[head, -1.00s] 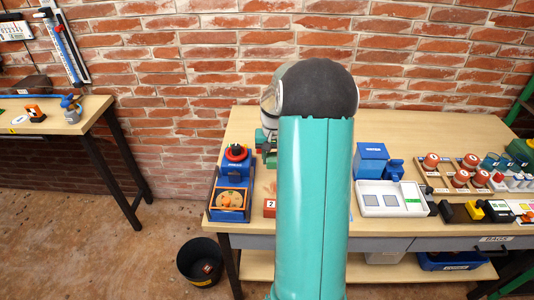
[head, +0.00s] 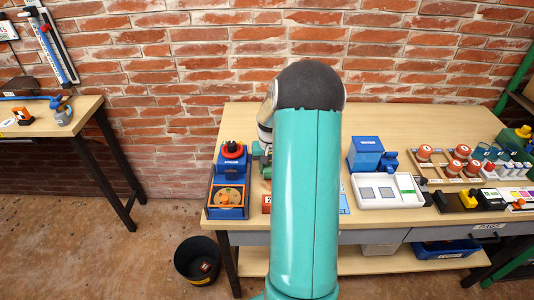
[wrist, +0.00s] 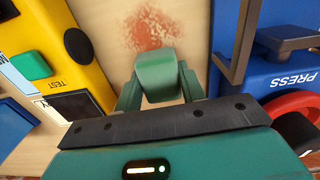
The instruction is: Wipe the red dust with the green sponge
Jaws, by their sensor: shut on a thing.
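The red dust (wrist: 150,27) is a reddish smear on the wooden tabletop (wrist: 112,18), at the top middle of the wrist view. My gripper (wrist: 158,88) is shut on the green sponge (wrist: 155,72), a small block between its fingers. Whether the sponge touches the table is unclear. In the head view my arm hides the dust and sponge, and only a bit of my gripper (head: 262,156) shows left of the arm.
A blue press station (wrist: 285,65) with a red ring stands close right of my gripper; in the head view it is at the bench's left end (head: 230,172). A yellow tester (wrist: 65,50) stands close on the left. A black bin (head: 198,262) is on the floor.

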